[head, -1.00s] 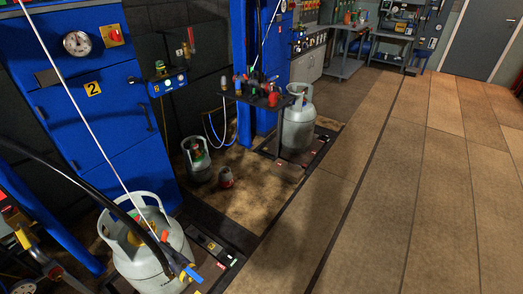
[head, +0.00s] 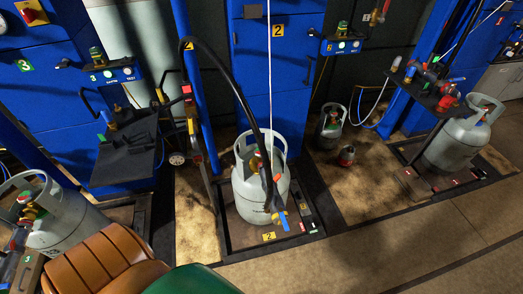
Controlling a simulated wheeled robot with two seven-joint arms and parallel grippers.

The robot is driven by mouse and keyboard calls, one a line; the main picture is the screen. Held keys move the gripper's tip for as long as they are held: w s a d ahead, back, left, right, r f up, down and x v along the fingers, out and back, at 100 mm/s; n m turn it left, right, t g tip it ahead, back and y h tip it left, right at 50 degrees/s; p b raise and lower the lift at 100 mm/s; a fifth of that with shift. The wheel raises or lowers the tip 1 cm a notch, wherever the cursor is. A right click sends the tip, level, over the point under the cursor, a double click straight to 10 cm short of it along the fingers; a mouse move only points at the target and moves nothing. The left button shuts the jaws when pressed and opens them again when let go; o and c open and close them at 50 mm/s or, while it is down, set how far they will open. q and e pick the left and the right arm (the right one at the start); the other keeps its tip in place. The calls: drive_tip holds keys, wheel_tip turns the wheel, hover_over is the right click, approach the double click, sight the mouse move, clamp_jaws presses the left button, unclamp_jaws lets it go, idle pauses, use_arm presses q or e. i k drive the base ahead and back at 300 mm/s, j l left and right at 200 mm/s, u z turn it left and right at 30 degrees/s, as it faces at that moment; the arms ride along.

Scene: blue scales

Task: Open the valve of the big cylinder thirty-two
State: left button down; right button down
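Three big grey gas cylinders stand in the head view. The middle cylinder (head: 243,190) is on the scale marked 2, with a black hose and a blue-handled filling head (head: 280,213) hanging at its front. The left cylinder (head: 65,225) is by the column marked 3, with its valve (head: 28,205) inside the collar. The right cylinder (head: 455,145) stands on another scale, its valve (head: 482,115) partly behind the collar. I cannot read thirty-two on any of them. Neither of my grippers is in view.
Dark shelves (head: 125,155) stick out at left and at right (head: 430,92). A brown ribbed shape and a green shape, unclear what, cover the bottom left. Floor (head: 400,245) is clear at lower right.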

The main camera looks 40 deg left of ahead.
sight(257, 152)
drive_tip(key=i+l+u, duration=0.2)
drive_tip(key=i+u, duration=0.2)
drive_tip(key=i+l+u, duration=0.75)
drive_tip(key=k+j, duration=0.05)
drive_tip(key=k, duration=0.05)
